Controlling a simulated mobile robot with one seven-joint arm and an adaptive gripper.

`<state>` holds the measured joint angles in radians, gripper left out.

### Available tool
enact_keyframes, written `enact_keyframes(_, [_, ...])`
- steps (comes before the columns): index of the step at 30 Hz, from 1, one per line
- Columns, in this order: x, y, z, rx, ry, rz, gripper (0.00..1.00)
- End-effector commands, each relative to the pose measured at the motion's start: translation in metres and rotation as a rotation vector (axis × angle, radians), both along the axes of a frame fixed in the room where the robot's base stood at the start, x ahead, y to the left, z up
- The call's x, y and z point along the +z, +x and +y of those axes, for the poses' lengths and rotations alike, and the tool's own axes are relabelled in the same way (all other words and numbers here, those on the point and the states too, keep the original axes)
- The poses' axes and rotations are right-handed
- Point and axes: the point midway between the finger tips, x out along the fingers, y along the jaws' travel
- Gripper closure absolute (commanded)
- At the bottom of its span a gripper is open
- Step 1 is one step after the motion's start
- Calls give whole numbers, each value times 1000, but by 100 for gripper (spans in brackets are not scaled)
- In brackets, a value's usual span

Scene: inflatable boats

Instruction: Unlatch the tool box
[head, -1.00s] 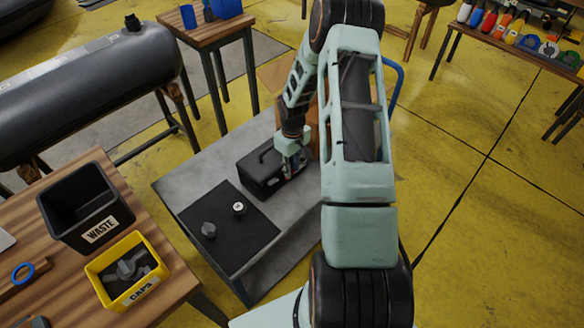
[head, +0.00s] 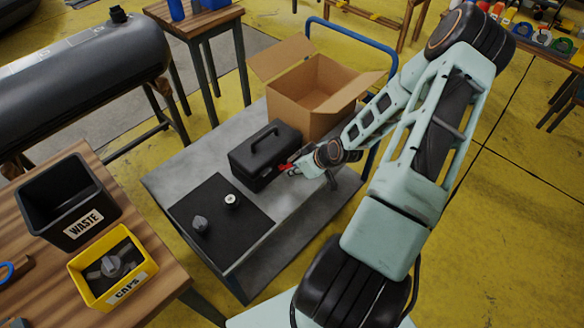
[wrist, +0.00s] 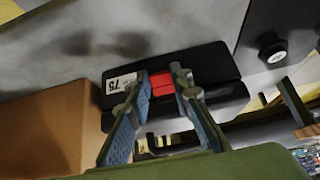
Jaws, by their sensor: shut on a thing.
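The tool box (head: 258,158) is black with a carry handle and stands closed on the grey cart; it also fills the middle of the wrist view (wrist: 205,60). Its red latch (wrist: 162,84) is on the side facing my gripper, beside a white label reading 75 (wrist: 120,83). My gripper (wrist: 161,78) has one fingertip on each side of the red latch and is shut on it. In the head view my gripper (head: 292,169) reaches the box from the right, and the latch is partly hidden.
An open cardboard box (head: 310,95) stands right behind the tool box.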

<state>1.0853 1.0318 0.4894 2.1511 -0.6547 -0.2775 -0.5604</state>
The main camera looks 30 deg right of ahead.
Motion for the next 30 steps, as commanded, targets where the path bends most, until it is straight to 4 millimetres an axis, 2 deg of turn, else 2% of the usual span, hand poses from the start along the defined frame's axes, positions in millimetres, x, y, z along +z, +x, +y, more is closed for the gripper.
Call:
enact_keyframes(3, [-11,-5,-3,-9,35,-81,100])
enact_keyframes(15, [-27,-12,-5,-2,113,-311,100])
enact_keyframes(30, [-30,-14,-5,2,148,-409,100])
